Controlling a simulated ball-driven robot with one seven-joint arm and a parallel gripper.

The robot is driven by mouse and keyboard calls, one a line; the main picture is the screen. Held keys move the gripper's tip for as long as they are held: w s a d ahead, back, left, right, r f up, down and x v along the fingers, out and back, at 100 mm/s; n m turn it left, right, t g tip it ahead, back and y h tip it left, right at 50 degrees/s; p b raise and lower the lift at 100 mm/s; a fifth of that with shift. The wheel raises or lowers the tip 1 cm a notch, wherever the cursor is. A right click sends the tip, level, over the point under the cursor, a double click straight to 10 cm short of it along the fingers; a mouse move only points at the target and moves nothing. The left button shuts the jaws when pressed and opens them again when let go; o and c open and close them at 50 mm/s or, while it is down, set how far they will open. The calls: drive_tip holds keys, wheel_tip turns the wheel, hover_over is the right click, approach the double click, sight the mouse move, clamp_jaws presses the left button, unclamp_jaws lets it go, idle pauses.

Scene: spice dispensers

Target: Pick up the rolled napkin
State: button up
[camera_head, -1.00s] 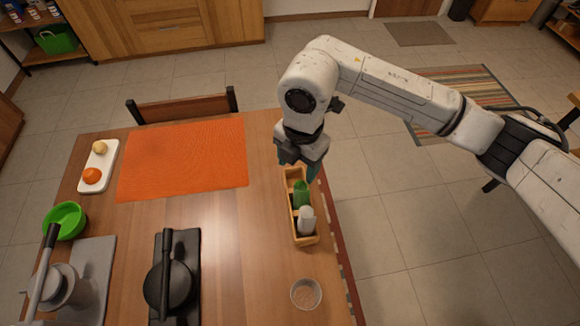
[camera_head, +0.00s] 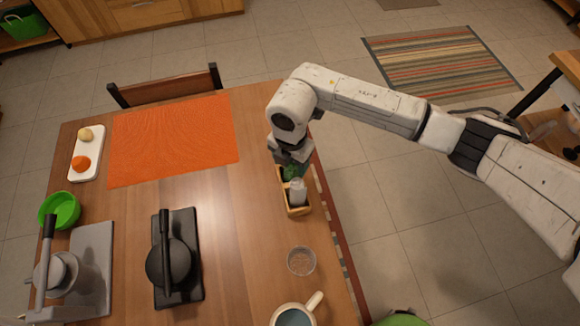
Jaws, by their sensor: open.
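I cannot make out a rolled napkin in view. My gripper (camera_head: 291,155) points down over the back end of the narrow wooden caddy (camera_head: 299,211) at the table's right edge. My gripper is open, and its fingertips are mostly hidden by its own body. A green item (camera_head: 294,173) and a white-topped shaker (camera_head: 298,191) stand in the caddy just below and in front of my gripper. The back part of the caddy is hidden behind my gripper, and I cannot tell whether the fingers touch anything there.
A small glass bowl (camera_head: 301,261) and a mug (camera_head: 293,314) stand in front of the caddy. An orange placemat (camera_head: 174,138), a white tray (camera_head: 91,138), a green bowl (camera_head: 60,210) and a black press (camera_head: 177,262) lie to the left. The middle of the table is clear.

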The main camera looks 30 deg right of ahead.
drive_tip(key=shift+f, duration=0.15)
drive_tip(key=c, duration=1.1)
